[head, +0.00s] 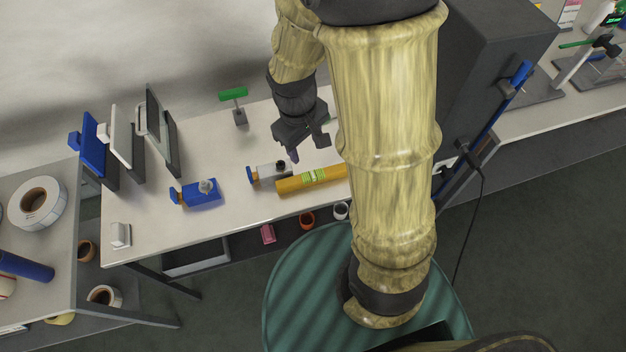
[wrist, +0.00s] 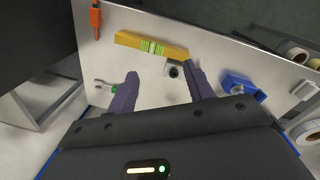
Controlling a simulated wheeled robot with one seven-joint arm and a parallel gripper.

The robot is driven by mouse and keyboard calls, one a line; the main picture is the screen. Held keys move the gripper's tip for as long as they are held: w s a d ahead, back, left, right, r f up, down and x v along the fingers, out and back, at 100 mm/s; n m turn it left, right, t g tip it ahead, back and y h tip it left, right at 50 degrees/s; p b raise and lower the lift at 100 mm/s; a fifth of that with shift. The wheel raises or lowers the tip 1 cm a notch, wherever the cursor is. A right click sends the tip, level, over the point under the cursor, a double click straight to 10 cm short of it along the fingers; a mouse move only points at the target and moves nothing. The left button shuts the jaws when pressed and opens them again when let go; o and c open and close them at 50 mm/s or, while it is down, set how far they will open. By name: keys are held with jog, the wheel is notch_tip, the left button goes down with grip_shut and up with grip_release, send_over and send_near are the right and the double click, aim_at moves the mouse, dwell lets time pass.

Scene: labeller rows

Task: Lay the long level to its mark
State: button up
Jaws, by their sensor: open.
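The long level is a yellow bar (head: 296,184) with a green striped middle. It lies flat on the pale bench top (head: 160,225) near the front edge; in the head view my arm hides its right end. In the wrist view the whole level (wrist: 178,51) shows beyond my fingertips. My gripper (head: 309,147) is open and empty, above the bench and apart from the level, on its back side. The fingers also show in the wrist view (wrist: 162,82), spread apart with nothing between them. I cannot make out a mark for the level.
A grey-white tool (head: 268,173) with a dark knob lies close to the level's left end. A blue tool (head: 198,192) lies farther left. Upright panels (head: 124,140) stand at the back left, and a green-topped stand (head: 238,112) behind. A dark box (head: 490,60) stands right.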

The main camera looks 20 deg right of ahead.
jog(key=w+a+f+n+h+b, duration=0.5)
jog(key=a+f+n+h, duration=0.3)
jog(key=n, duration=0.4)
notch_tip(320, 180, down, 3)
jog(key=shift+w+a+r+n, duration=0.2)
jog(key=shift+w+a+n, duration=0.1)
jog(key=shift+a, duration=0.15)
jog(key=p, duration=0.1)
send_near(312, 173)
jog(key=x, duration=0.5)
jog(key=shift+w, duration=0.1)
